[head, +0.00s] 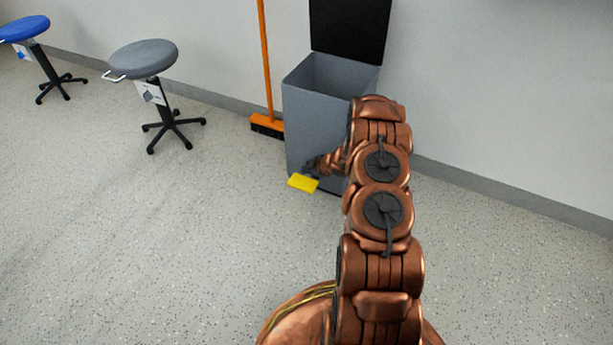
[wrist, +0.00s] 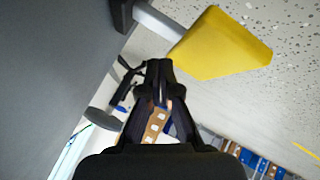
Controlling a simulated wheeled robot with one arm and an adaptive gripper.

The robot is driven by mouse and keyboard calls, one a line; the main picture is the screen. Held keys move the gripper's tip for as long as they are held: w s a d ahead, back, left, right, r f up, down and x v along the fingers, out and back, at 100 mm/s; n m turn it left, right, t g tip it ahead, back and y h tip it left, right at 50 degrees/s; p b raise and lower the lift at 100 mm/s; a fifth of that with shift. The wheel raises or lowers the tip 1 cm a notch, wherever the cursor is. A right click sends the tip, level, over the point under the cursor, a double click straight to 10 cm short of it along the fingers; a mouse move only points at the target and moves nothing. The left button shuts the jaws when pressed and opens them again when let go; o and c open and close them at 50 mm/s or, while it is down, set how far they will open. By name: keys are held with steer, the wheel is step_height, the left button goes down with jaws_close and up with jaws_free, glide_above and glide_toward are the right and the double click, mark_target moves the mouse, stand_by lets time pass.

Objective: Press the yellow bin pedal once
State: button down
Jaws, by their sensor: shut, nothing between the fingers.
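The yellow pedal (head: 303,183) sticks out at the foot of a grey bin (head: 312,112), whose black lid (head: 350,28) stands open. In the wrist view the pedal (wrist: 220,47) is large at the top right, on a grey rod (wrist: 160,22). My gripper (head: 312,167) is low in front of the bin, just behind and above the pedal in the head view. In the wrist view my gripper (wrist: 158,68) has its fingers together and empty, beside the pedal. I cannot tell whether it touches the pedal. My arm hides the bin's right side.
An orange broom (head: 265,70) leans on the wall left of the bin. A grey stool (head: 145,60) and a blue stool (head: 25,29) stand further left. The speckled floor (head: 150,240) in front is clear.

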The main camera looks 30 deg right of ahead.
mark_target(308, 177)
steer(key=shift+r+p, duration=1.75)
steer(key=shift+r, duration=0.65)
